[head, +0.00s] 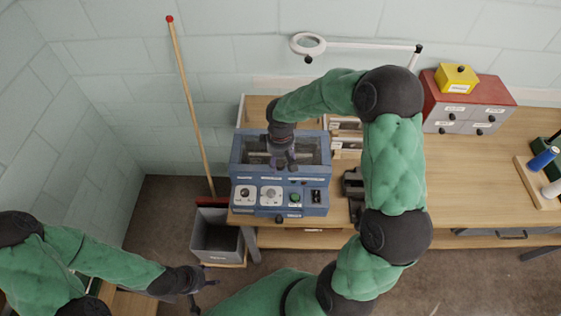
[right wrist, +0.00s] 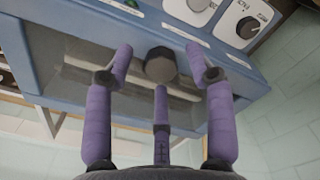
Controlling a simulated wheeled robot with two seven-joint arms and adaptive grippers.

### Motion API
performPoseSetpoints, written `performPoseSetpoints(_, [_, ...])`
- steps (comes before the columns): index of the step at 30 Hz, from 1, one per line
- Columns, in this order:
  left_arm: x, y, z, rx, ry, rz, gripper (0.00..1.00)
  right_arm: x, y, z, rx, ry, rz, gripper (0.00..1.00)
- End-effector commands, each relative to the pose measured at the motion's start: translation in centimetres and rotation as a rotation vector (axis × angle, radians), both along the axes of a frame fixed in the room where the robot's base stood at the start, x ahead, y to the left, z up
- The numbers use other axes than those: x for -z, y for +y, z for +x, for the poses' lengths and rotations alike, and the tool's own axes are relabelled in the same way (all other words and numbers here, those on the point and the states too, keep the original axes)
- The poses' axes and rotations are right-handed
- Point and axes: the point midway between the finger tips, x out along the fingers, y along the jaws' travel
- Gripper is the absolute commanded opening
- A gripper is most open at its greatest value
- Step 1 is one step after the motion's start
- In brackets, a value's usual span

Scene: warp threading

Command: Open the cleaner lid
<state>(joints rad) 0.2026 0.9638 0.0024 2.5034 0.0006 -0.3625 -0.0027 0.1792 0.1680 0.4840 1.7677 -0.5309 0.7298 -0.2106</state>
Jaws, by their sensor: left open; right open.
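The blue cleaner (head: 280,209) stands on the wooden bench, with dials and a green button on its front panel. Its lid (head: 312,152) has a see-through window in a blue frame and looks closed. In the right wrist view a dark round lid knob (right wrist: 160,65) sits near the lid's edge. My right gripper (head: 284,163) is over the lid; in the right wrist view its purple fingers (right wrist: 162,75) are spread around the knob, open. I cannot tell whether they touch it. My left gripper (head: 203,287) is open and empty, low at the left, away from the cleaner.
A grey bin (head: 219,240) stands on the floor left of the bench. A wooden pole (head: 190,103) leans on the wall. A red drawer box (head: 470,101) with a yellow box on top and a ring lamp (head: 308,44) are behind. The bench right of my right arm has free room.

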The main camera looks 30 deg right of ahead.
Motion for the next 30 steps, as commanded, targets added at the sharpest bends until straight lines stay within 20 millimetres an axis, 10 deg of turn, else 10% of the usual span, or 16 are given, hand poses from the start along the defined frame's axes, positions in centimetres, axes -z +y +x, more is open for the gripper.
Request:
performPoseSetpoints(11, [0.0, 0.0, 0.0, 0.000, 0.000, 0.000, 0.48, 0.5, 0.0, 0.0, 0.000, -0.001, 0.000, 0.52])
performPoseSetpoints(17, [0.0, 0.0, 0.0, 0.000, 0.000, 0.000, 0.48, 0.5, 0.0, 0.0, 0.000, 0.000, 0.000, 0.00])
performPoseSetpoints(30, [-0.1, 0.0, 0.0, 0.000, 0.000, 0.000, 0.48, 0.6, -1.7, 2.7, 0.003, 0.001, 0.000, 0.00])
